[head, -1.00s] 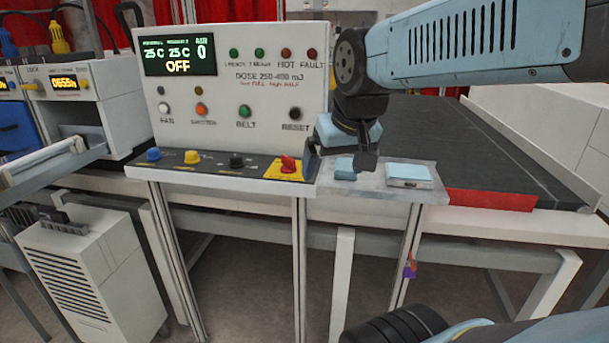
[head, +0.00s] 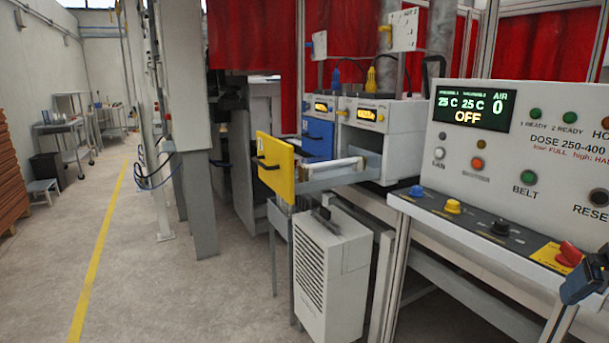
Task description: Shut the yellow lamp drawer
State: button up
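The yellow lamp drawer (head: 275,166) is pulled out toward the aisle. Its yellow front with a dark handle stands well clear of the lamp unit, and its grey side rail runs back to the white housing (head: 402,143). A pale cylindrical thing lies in the open drawer. The blue drawer (head: 318,138) beside it sits back at its housing. Part of my gripper (head: 585,283) shows at the right edge, near the red knob of the control panel and far from the yellow drawer. Its fingertips are not clear, so its opening cannot be told.
A white slatted cabinet (head: 331,275) stands on the floor below the drawer. The control panel (head: 520,150) and its ledge with knobs fill the right side. A grey post (head: 196,130) stands left of the drawer. Open floor lies at left, with a yellow line (head: 100,250).

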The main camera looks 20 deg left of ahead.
aim_at(287, 176)
jog(key=u, duration=1.65)
jog(key=k, duration=0.45)
jog(key=z, duration=0.75)
jog(key=i, duration=1.25)
jog(key=u, duration=0.75)
